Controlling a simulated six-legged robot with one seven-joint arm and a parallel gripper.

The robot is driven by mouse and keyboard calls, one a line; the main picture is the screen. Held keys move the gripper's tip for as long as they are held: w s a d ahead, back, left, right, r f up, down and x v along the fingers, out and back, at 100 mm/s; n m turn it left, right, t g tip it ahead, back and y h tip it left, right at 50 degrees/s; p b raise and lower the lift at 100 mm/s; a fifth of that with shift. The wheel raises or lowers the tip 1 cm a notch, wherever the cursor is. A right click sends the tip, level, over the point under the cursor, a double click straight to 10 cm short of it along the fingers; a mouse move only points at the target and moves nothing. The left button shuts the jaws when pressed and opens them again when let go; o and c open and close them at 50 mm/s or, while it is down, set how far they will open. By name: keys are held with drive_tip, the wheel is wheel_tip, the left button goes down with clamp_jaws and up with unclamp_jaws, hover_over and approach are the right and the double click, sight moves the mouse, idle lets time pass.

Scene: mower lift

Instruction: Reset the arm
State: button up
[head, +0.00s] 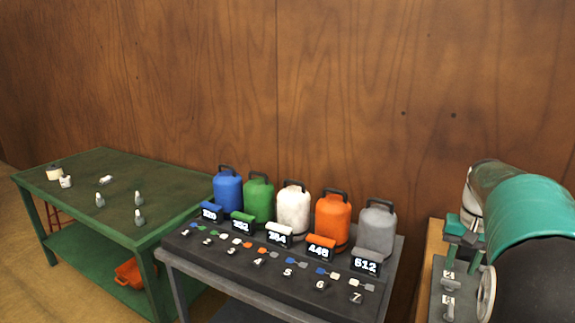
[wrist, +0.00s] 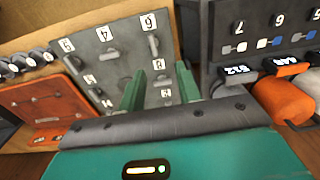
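My gripper (wrist: 160,88) shows in the wrist view with its two green fingers apart and nothing held between them. Beyond the fingers is a grey panel (wrist: 112,36) with numbered labels and grey knobs or handles. I cannot tell how far the fingertips are from the panel. In the head view my teal and black arm fills the right edge, and it partly hides a grey board with labels (head: 437,301) on a wooden bench.
A dark grey table (head: 180,265) carries several coloured canisters, number displays and numbered keys. A green table (head: 100,215) at left holds small white and grey items, with an orange object (head: 130,273) below. An orange panel (wrist: 45,105) lies left in the wrist view.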

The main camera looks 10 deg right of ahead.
drive_tip(key=s+a+r+n+t, duration=0.1)
drive_tip(key=s+a+r+n, duration=0.15)
drive_tip(key=a, duration=0.55)
drive_tip(key=s+a+r+n+t, duration=0.1)
drive_tip(key=s+a, duration=0.2)
drive_tip(key=a, duration=0.6)
drive_tip(key=s+a+f+n+t, duration=0.3)
drive_tip(key=s+a+f, duration=0.1)
drive_tip(key=s+a, duration=0.7)
drive_tip(key=shift+a, duration=0.7)
drive_tip(key=shift+s+f, duration=0.1)
